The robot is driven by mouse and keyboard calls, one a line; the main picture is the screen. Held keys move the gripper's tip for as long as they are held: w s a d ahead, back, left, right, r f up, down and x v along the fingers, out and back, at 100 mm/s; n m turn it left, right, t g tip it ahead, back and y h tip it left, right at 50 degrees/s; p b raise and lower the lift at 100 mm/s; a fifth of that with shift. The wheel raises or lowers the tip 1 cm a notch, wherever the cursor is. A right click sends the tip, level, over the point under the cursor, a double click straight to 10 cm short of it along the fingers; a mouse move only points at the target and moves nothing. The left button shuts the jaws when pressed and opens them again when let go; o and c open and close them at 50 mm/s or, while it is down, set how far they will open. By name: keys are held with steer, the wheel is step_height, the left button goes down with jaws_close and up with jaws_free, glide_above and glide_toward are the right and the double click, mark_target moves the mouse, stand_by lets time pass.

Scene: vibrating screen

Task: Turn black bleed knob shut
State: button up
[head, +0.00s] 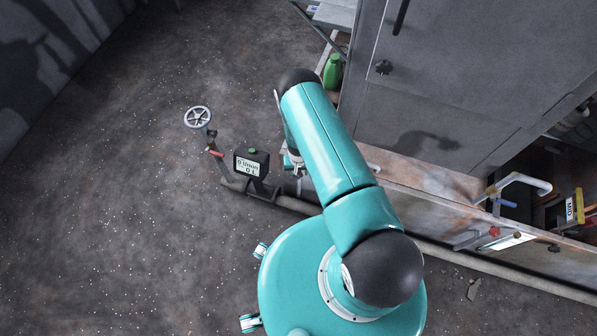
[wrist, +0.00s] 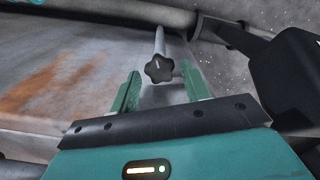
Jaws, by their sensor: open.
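In the wrist view a black lobed knob (wrist: 159,68) sits on the end of a grey stem. A light mark shows on its face. My gripper (wrist: 161,78) is open, with one green finger on each side of the knob and a visible gap to each. I cannot tell how far the knob is beyond the fingertips. In the head view my arm hides this knob, and my gripper (head: 293,162) shows only in part beside the pipe. Another black knob (head: 384,67) is on the grey cabinet door, and one more (head: 554,248) is low at the right.
A black flow meter (head: 252,162) reading zero stands on the floor pipe (head: 296,204), left of my gripper. A handwheel (head: 198,117) and a red-handled valve (head: 215,153) are beyond it. A grey cabinet (head: 440,80) and green bottle (head: 332,72) are right. Floor at left is clear.

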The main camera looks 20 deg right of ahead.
mark_target(298, 173)
steer(key=shift+f, duration=0.35)
steer(key=c, duration=0.7)
steer(key=shift+o, duration=0.2)
steer(key=m, duration=0.4)
steer(key=shift+m, duration=0.4)
steer(key=o, duration=0.7)
steer(key=shift+c, duration=0.2)
steer(key=shift+r, duration=0.15)
step_height(298, 173, up, 14)
steer(key=shift+f, duration=0.2)
